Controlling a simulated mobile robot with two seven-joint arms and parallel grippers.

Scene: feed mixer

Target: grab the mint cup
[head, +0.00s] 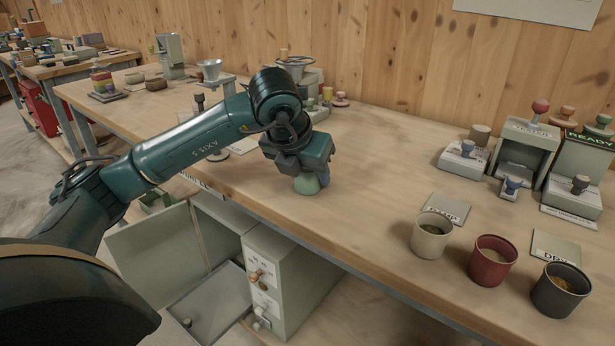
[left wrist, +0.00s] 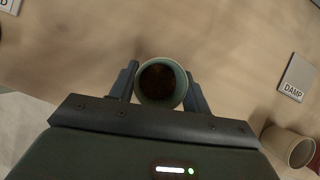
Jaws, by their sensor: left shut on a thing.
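The mint cup (head: 307,184) stands on the wooden workbench in the head view, mostly hidden under my left gripper (head: 308,172). In the left wrist view the mint cup (left wrist: 163,82) is seen from above, with dark brown contents inside. The two fingers of my left gripper (left wrist: 161,88) are on either side of it, shut on it. The cup looks upright. I cannot tell whether its base touches the bench. My right gripper is not in view.
A cream cup (head: 431,236), a red cup (head: 492,260) and a dark cup (head: 560,290) stand at the right near the bench edge, with label cards behind them. Devices with knobs stand at the back right. Below the bench is a cabinet (head: 285,277). The bench middle is clear.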

